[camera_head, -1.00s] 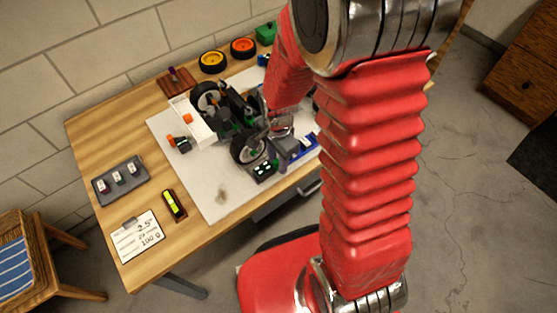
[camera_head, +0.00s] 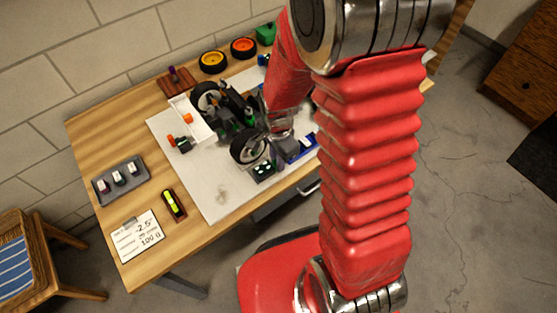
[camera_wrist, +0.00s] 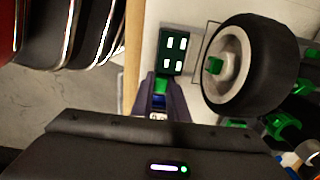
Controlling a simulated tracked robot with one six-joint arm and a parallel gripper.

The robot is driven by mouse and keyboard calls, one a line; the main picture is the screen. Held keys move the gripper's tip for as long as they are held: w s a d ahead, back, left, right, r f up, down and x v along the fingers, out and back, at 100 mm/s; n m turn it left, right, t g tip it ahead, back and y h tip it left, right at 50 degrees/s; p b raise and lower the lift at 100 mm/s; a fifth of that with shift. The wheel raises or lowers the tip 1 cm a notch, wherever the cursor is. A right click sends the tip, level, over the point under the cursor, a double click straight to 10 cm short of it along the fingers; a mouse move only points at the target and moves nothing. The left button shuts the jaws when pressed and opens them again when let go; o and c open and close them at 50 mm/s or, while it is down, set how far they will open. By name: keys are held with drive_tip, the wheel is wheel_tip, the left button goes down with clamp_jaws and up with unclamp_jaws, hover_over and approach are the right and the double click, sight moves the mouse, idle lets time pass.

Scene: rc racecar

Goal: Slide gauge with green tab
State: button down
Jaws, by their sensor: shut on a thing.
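The gauge is a small dark block with white marks on its face (camera_wrist: 173,50). It also shows near the front edge of the mat in the head view (camera_head: 263,170). A green tab (camera_wrist: 160,85) sits at the gauge's near end, between the fingertips of my gripper (camera_wrist: 161,88). My gripper is shut on the green tab. In the head view my gripper (camera_head: 281,143) is low over the mat, close beside the car's front wheel (camera_head: 249,146), and its fingertips are hard to make out there. The wheel (camera_wrist: 257,64) is just right of the gauge in the wrist view.
The racecar chassis (camera_head: 235,108) stands on the pale mat (camera_head: 218,186). A blue tray (camera_head: 301,148) lies right of my gripper. A yellow-marked level (camera_head: 173,204), a grey tray (camera_head: 120,181) and a note card (camera_head: 138,237) are at left. The mat's front left is clear.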

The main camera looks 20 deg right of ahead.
idle(0.3)
drive_tip(key=shift+w+a+r, duration=0.1)
drive_tip(key=shift+w+a, duration=0.2)
drive_tip(key=shift+w, duration=0.55)
drive_tip(key=shift+w+a, duration=0.25)
drive_tip(key=shift+w, duration=0.6)
drive_tip(key=c, duration=1.7)
unclamp_jaws()
drive_tip(key=shift+c, duration=0.2)
wheel_tip(320, 180, up, 14)
drive_tip(key=shift+f, duration=0.2)
drive_tip(key=shift+n, duration=0.3)
